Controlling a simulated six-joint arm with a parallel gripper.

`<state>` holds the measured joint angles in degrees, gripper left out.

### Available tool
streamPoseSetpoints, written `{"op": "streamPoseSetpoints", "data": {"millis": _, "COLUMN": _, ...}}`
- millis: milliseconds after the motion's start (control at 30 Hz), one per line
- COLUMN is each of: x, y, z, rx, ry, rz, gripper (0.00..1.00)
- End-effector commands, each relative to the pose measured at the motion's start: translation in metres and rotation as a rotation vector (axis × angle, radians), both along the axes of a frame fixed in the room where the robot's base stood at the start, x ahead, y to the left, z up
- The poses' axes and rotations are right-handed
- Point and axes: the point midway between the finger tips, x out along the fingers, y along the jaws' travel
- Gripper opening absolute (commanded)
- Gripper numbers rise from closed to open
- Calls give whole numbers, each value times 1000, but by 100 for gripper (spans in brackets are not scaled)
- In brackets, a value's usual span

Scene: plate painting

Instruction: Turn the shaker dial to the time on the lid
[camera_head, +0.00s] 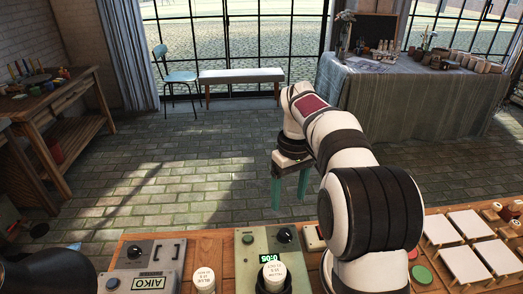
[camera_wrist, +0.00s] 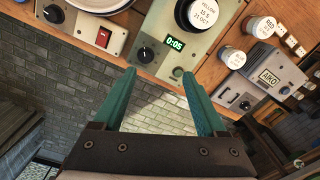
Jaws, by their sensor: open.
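The pale green shaker (camera_head: 247,262) stands on the wooden bench; it also shows in the wrist view (camera_wrist: 185,50). Its black dial (camera_head: 283,235) shows in the wrist view (camera_wrist: 146,53), just beyond the left fingertip. Its green display reads 0:05 (camera_wrist: 174,43). A white-lidded jar (camera_head: 272,273) stands on the shaker. The lid (camera_wrist: 204,14) seems to read YELLOW, with a seconds figure too small to read surely. My gripper (camera_head: 290,192) is open and empty, beyond the bench edge and apart from the dial; its teal fingers (camera_wrist: 160,75) are spread wide.
A grey AIKO box (camera_head: 150,265) and a white-lidded jar (camera_head: 203,279) stand left of the shaker. A small box with a red switch (camera_head: 313,237) is close on its right. White tiles (camera_head: 465,225) lie farther right. The floor beyond the bench is clear.

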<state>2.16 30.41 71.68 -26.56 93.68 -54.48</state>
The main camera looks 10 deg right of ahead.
Motion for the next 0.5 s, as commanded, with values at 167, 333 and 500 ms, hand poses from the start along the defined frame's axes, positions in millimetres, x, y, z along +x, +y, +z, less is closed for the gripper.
{"op": "streamPoseSetpoints", "data": {"millis": 167, "x": 47, "y": -10, "z": -30, "rx": -24, "ry": -5, "rz": 158, "gripper": 74}}
{"op": "streamPoseSetpoints", "data": {"millis": 333, "x": 49, "y": -11, "z": -55, "rx": -26, "ry": -3, "rz": 175, "gripper": 74}}
{"op": "streamPoseSetpoints", "data": {"millis": 500, "x": 49, "y": -10, "z": -107, "rx": -25, "ry": -2, "rz": 174, "gripper": 74}}
